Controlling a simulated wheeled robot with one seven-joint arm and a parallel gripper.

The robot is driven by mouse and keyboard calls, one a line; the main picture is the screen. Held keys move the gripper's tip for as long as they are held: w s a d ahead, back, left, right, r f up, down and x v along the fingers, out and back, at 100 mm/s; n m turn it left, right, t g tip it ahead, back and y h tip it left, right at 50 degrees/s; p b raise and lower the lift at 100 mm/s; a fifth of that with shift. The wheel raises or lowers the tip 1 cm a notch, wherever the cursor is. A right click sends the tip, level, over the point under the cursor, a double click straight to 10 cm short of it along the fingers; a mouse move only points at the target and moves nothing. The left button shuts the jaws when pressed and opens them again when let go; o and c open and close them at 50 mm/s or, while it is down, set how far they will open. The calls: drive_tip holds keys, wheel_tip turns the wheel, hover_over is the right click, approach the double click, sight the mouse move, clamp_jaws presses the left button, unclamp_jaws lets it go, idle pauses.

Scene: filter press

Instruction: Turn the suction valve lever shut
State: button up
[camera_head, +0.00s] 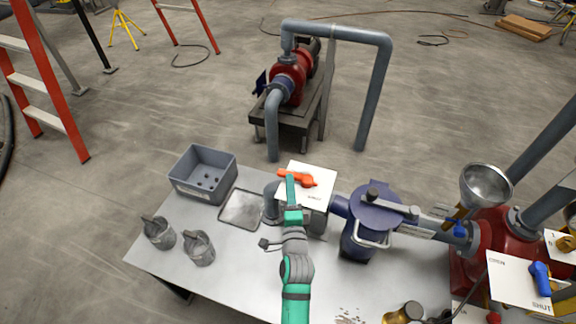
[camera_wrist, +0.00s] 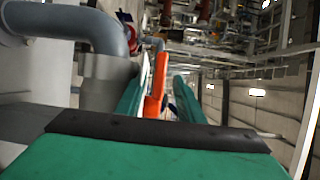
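An orange valve lever (camera_head: 309,181) lies across a white plate (camera_head: 322,183) above the grey pipe fitting at the table's back edge. Its handle points left, and the plate's lettering is too small to read. My gripper (camera_head: 291,190) reaches up from the front to the handle. In the wrist view the orange lever (camera_wrist: 155,88) stands between the two green fingers of my gripper (camera_wrist: 163,80). The fingers are apart, with a gap at the right finger; the left finger is close to the lever. Whether it touches is unclear.
A blue strainer pot (camera_head: 375,215) stands right of the lever. A grey bin (camera_head: 203,175), a shallow tray (camera_head: 241,208) and two grey cups (camera_head: 199,248) are at left. A blue lever (camera_head: 541,279) on an OPEN/SHUT plate and a metal funnel (camera_head: 486,186) are at far right.

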sight(288, 171)
drive_tip(key=w, duration=0.9)
drive_tip(key=shift+w+a, duration=0.1)
drive_tip(key=shift+a, duration=0.25)
clamp_jaws()
